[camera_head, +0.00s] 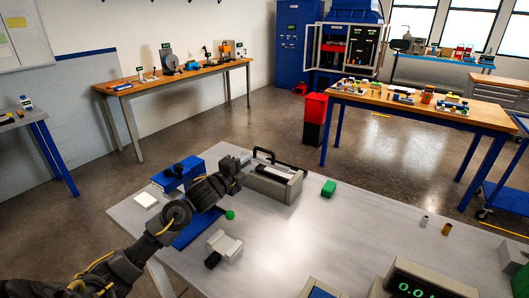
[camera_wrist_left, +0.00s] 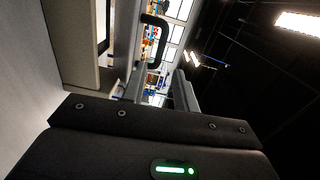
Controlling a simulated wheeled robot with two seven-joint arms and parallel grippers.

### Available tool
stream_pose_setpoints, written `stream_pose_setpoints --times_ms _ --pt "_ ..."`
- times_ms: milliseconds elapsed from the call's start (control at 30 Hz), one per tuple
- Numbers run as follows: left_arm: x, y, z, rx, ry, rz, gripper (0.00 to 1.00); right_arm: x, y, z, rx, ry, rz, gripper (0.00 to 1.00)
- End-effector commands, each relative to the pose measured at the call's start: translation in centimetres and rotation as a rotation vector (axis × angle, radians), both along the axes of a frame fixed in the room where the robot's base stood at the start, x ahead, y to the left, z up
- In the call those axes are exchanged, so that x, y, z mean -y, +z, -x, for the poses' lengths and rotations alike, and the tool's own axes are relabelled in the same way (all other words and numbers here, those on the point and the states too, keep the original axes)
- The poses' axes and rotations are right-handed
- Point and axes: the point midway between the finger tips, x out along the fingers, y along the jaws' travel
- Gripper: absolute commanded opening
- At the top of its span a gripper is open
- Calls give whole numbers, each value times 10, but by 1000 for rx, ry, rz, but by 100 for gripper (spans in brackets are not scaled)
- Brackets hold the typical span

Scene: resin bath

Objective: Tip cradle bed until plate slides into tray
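A grey open tray (camera_head: 270,187) with a black arched handle (camera_head: 277,158) stands near the far edge of the grey table. A pale bar-like piece shows inside it; I cannot tell whether it is the plate. A blue flat bed with a green ball knob (camera_head: 230,214) lies partly hidden under my left arm; it may be the cradle bed. My left gripper (camera_head: 241,158) is by the tray's left end. In the left wrist view, its two fingers (camera_wrist_left: 160,90) stand apart with nothing between them, and the tray wall (camera_wrist_left: 82,45) and handle (camera_wrist_left: 154,38) are close by. My right gripper is out of view.
A blue block with a dark knob (camera_head: 179,173) stands left of my left gripper. A grey fixture (camera_head: 226,245), a green block (camera_head: 328,188), two small cylinders and a digital display (camera_head: 420,285) are on the table (camera_head: 350,230). The table's middle right is clear.

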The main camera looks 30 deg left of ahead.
Motion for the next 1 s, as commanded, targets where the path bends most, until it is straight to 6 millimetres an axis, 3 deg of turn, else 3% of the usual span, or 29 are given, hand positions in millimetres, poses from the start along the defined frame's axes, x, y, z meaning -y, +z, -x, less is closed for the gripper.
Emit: stream_pose_setpoints --times_ms 167,633,1000 --pt "0 2 -10 2 1 0 30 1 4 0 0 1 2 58" --pt "7 0 -91 1 1 -2 30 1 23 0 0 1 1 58" --pt "9 -3 -108 1 0 -4 30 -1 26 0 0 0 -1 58"
